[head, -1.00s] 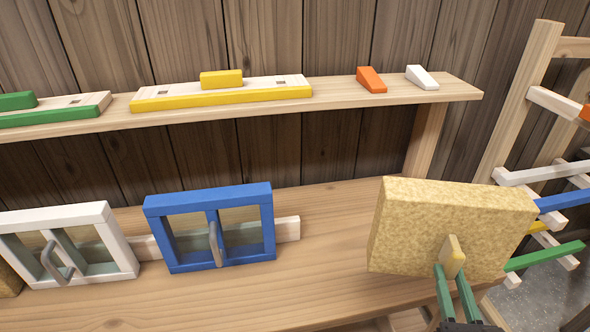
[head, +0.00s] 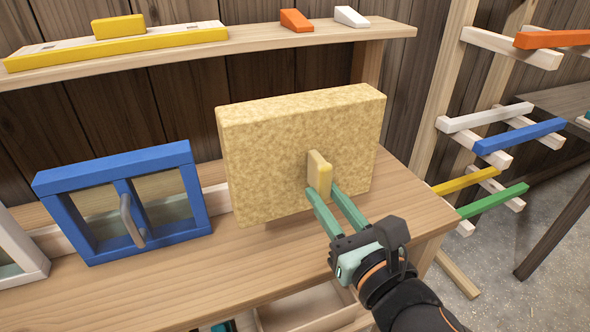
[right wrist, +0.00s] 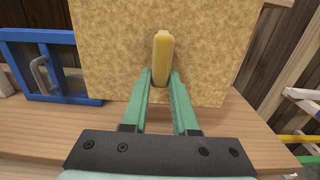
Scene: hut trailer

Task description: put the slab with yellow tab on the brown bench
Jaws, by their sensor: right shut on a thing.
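The slab (head: 270,160) is a thick, tan, fibrous block standing upright, with a small pale yellow tab (head: 319,172) on its near face. My right gripper (head: 328,195) is shut on the tab, and the arm comes in from the lower right. The right wrist view shows the two green fingers (right wrist: 160,85) on either side of the tab, with the slab (right wrist: 110,50) behind. The slab is at the right part of the light brown wooden bench (head: 150,290); I cannot tell whether its lower edge touches the top.
A blue two-pane frame (head: 110,160) with a grey handle stands close left of the slab. A shelf (head: 250,42) above carries a yellow-edged board (head: 130,43), an orange wedge (head: 295,20) and a white wedge (head: 351,16). A rack with coloured bars (head: 520,140) stands right.

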